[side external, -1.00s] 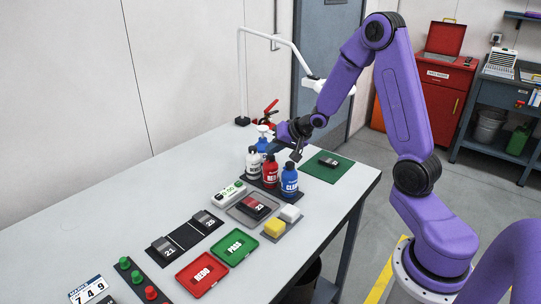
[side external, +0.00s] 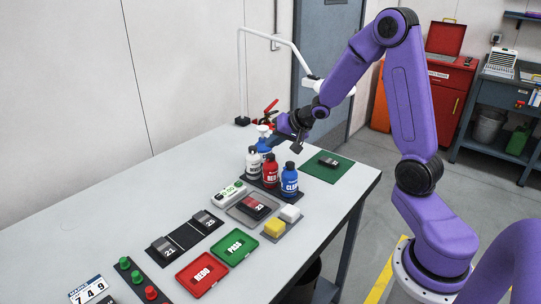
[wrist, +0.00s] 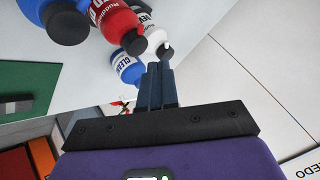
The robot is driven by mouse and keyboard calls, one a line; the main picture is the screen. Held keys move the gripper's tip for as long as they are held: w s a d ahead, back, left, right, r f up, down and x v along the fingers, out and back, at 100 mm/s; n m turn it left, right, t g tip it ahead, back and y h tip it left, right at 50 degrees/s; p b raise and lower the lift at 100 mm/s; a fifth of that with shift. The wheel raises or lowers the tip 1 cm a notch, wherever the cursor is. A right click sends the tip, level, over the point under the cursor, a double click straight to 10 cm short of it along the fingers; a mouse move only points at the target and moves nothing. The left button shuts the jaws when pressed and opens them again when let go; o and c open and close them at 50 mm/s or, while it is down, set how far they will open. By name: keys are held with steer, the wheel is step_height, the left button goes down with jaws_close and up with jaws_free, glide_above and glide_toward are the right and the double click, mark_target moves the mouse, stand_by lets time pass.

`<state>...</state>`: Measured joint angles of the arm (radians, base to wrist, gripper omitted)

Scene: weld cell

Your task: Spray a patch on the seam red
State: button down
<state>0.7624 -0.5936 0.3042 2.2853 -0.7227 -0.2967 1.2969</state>
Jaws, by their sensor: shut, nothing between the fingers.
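My gripper (side external: 297,149) is shut and empty, just above and behind the row of bottles. In the wrist view the closed fingers (wrist: 156,85) point toward the bottles, apart from them as far as I can tell. A dark block marked 23 (side external: 254,207) with a reddish top lies on a grey plate. Its seam is too small to make out.
A timer (side external: 229,194) and yellow and white blocks (side external: 275,228) flank the plate. Blocks 21 (side external: 163,250) and 25 (side external: 207,221) lie on a dark strip. Red REDO (side external: 201,274) and green PASS (side external: 236,248) trays are in front. Another block (side external: 328,162) lies on a green mat.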

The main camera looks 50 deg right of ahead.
mark_target(273, 156)
steer(key=shift+r, duration=2.15)
stand_by(1.1)
steer(key=shift+r, duration=1.9)
steer(key=shift+f, duration=0.2)
steer(key=shift+f, duration=4.25)
